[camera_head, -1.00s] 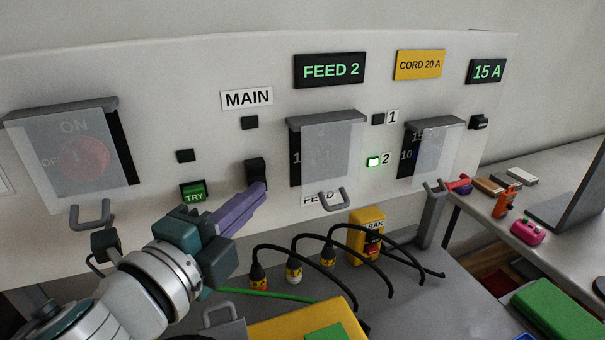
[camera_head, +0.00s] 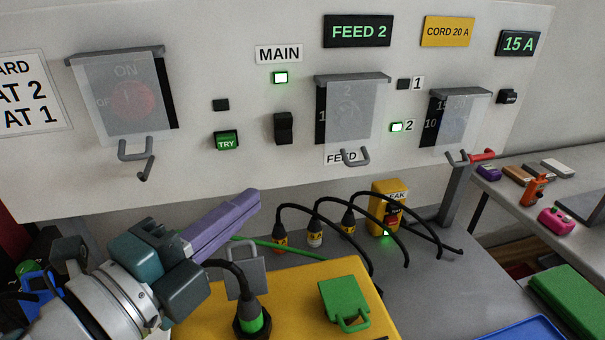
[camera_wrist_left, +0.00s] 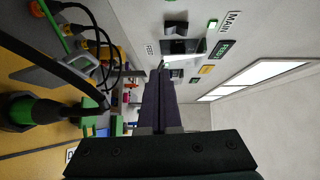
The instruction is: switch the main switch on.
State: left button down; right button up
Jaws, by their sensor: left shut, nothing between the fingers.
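The main switch (camera_head: 284,128) is a black rocker on the white panel, below the MAIN label (camera_head: 279,54) and a small lamp (camera_head: 280,78) that glows green. The switch also shows in the left wrist view (camera_wrist_left: 177,28). My left gripper (camera_head: 256,196), with purple fingers, is shut and empty. It is below and to the left of the switch, apart from it, in front of the panel's lower part. Its fingers also show in the left wrist view (camera_wrist_left: 160,75). My right gripper is not in view.
Clear covers (camera_head: 120,105) hang over the dials. A green TRY button (camera_head: 226,140) is left of the switch. Below are a yellow case (camera_head: 285,290), black cords (camera_head: 385,215) and a yellow leak unit (camera_head: 388,190) with a green light. The air before the switch is clear.

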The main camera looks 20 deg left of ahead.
pick_arm(q)
jog(key=shift+v, duration=1.1)
jog(key=shift+a+f, duration=0.1)
jog(key=shift+a, duration=0.05)
jog(key=s+a+f+n+g+y, duration=0.1)
jog(key=s+a+n+g+y, duration=0.35)
jog(key=n, duration=0.85)
jog(key=s+d+f+n+g+h+p, duration=0.1)
jog(key=s+d+n+g+p, duration=0.1)
jog(key=s+g, duration=0.35)
jog(key=s+d+f+n+g+h+p, duration=0.1)
jog(key=s+d+n+g, duration=0.1)
jog(key=s+n+g, duration=0.3)
notch_tip(320, 180, up, 37)
jog(key=s+m+t+p, duration=0.1)
jog(key=m+p, duration=0.1)
jog(key=p, duration=3.4)
jog(key=shift+t+y+p, duration=0.3)
jog(key=shift+y+p, duration=0.05)
jog(key=shift+p, duration=0.05)
jog(key=shift+a, duration=0.1)
